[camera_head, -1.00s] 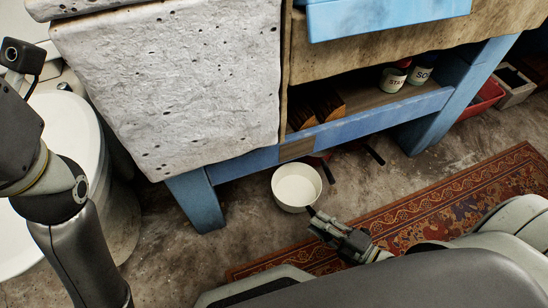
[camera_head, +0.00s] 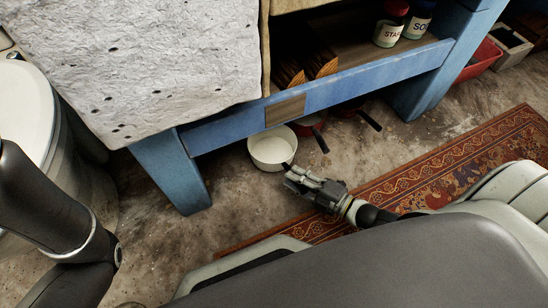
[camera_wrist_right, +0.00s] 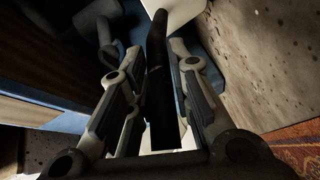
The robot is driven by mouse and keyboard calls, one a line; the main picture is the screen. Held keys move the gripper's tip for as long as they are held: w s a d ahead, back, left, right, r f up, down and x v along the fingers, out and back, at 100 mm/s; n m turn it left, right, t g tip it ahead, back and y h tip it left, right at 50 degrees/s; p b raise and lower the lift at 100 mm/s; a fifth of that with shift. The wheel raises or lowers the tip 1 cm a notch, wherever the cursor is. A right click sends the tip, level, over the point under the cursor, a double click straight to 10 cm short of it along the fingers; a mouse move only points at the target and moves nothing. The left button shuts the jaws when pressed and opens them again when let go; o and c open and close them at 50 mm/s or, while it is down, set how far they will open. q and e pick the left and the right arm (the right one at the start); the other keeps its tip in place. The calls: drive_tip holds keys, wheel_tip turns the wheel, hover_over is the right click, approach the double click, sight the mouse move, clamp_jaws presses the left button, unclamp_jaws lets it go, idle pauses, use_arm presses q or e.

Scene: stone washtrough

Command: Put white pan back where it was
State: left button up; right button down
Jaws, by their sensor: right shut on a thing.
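The white pan (camera_head: 271,151) is low beside the blue lower beam of the washtrough stand, its back rim close to or partly behind the beam's edge. My right gripper (camera_head: 292,176) is shut on the pan's dark handle, at the pan's front right. In the right wrist view the handle (camera_wrist_right: 158,85) runs between the two fingers, with a pale part of the white pan (camera_wrist_right: 176,10) at the top. Whether the pan touches the floor cannot be told. My left arm shows at the left, but its gripper is out of view.
Red pans (camera_head: 306,126) with dark handles sit under the stand, just right of the white pan. A blue leg (camera_head: 172,170) stands to its left. A patterned rug (camera_head: 440,175) lies at the right. Bottles (camera_head: 389,30) stand on the shelf above.

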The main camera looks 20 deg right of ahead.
sight(284, 161)
drive_tip(key=w+b, duration=0.1)
drive_tip(key=w, duration=0.2)
drive_tip(key=w+a+b, duration=0.1)
drive_tip(key=w, duration=0.2)
drive_tip(key=shift+w+a+b, duration=0.1)
drive_tip(key=shift+w+b, duration=0.1)
drive_tip(key=shift+b, duration=0.1)
drive_tip(key=w+b, duration=0.3)
drive_tip(key=shift+w+a+f, duration=0.35)
drive_tip(key=shift+a, duration=0.05)
drive_tip(key=shift+s+f+b, duration=0.1)
drive_tip(key=shift+f+b, duration=0.2)
drive_tip(key=shift+b, duration=0.1)
drive_tip(key=shift+f, duration=0.15)
drive_tip(key=c, duration=1.3)
unclamp_jaws()
drive_tip(key=shift+f, duration=0.1)
